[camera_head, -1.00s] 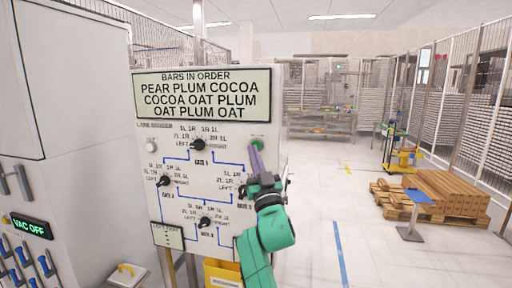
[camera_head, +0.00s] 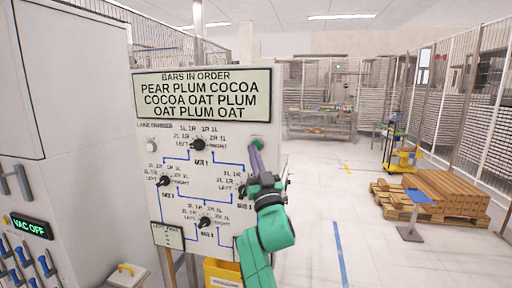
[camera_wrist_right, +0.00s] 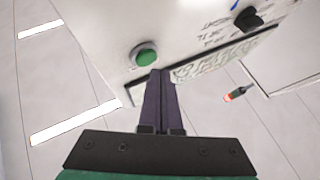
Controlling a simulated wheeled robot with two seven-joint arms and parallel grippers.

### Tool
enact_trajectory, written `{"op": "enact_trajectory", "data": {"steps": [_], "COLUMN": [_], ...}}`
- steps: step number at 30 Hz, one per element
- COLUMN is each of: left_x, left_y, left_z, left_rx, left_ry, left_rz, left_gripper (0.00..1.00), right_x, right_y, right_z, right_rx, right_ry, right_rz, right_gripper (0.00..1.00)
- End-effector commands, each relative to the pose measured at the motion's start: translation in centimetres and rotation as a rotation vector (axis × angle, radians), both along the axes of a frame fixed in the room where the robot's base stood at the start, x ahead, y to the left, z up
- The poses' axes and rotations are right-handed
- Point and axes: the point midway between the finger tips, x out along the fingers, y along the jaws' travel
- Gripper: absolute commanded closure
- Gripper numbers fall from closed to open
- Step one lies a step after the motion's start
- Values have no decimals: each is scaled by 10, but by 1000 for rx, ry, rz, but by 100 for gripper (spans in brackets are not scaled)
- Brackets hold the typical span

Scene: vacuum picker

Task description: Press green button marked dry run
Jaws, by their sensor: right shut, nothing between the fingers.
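The green button (camera_head: 258,143) is at the upper right of the white panel (camera_head: 150,205), right of the gate knobs. My right gripper (camera_head: 254,150) is shut and empty, its purple fingers pointing up at the button's lower edge in the head view. In the right wrist view the green button (camera_wrist_right: 144,56) stands out on a pale round base, just beyond and left of the shut fingertips (camera_wrist_right: 161,72). I cannot tell whether they touch it. Any marking by the button is too small to read. My left gripper is not in view.
The panel carries a display (camera_head: 203,94) listing bars, a white button (camera_head: 151,146) and black knobs, one at top centre (camera_head: 198,145). A yellow bin (camera_head: 222,273) is below.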

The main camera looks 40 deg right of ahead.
Motion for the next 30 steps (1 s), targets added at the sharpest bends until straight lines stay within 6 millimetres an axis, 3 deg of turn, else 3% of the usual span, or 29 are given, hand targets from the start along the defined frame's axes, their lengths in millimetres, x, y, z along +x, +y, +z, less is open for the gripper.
{"op": "enact_trajectory", "data": {"steps": [30], "left_x": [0], "left_y": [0], "left_z": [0], "left_rx": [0], "left_ry": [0], "left_rz": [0], "left_gripper": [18], "right_x": [5], "right_y": [-8], "right_z": [0], "right_rx": [-1], "right_ry": [0], "right_rz": [-1], "right_gripper": [100]}}
